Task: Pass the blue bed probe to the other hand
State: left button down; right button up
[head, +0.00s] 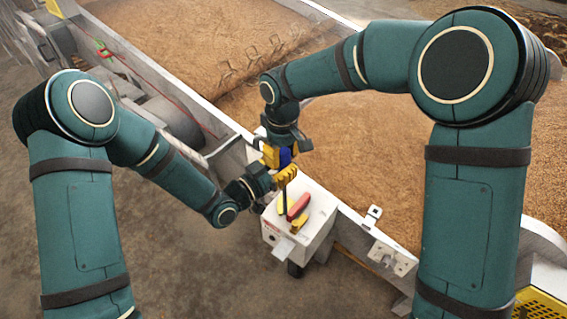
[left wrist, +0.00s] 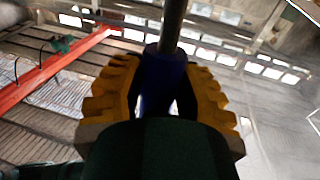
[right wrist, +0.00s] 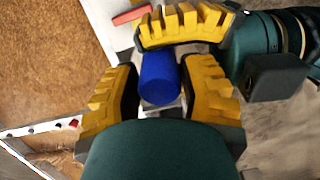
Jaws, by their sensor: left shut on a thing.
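The blue bed probe (head: 285,157) has a thick blue handle and a thin dark rod, and is held over the white box. My left gripper (head: 286,174) is shut on its handle. The left wrist view shows the yellow fingers on both sides of the blue handle (left wrist: 160,85), with the rod beyond. My right gripper (head: 277,152) is just above the left one. In the right wrist view its open fingers (right wrist: 160,85) stand on either side of the handle's blue end (right wrist: 158,78), with the left gripper's yellow finger close beyond. Part of the handle is hidden by the fingers.
The white box (head: 305,243) stands below the grippers, with a red piece (head: 298,206) and a yellow piece (head: 299,222) on top. A trailer of grain (head: 340,150) lies behind, its metal rim (head: 350,220) close to the box. Open floor (head: 190,275) lies at front left.

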jog(key=shift+o, duration=0.8)
notch_tip(320, 180, up, 12)
jog(key=shift+f, duration=0.15)
jog(key=w+a+f+m+t+y, duration=0.1)
jog(key=a+f+m+t+y, duration=0.3)
jog(key=f, duration=0.3)
jog(key=w+d+f+m+t+h, duration=0.1)
jog(key=d+f+m+t+h, duration=0.15)
jog(key=d+f+m, duration=0.75)
jog(key=s+d+f+n+g, duration=0.2)
jog(key=s+d+f, duration=0.2)
jog(key=s+f, duration=0.55)
jog(key=s+a+f+n+g+y, duration=0.2)
jog(key=s+f, duration=0.6)
jog(key=s, duration=0.2)
jog(key=shift+s+a+g, duration=0.2)
jog(key=shift+s+g, duration=0.15)
jog(key=shift+s, duration=0.05)
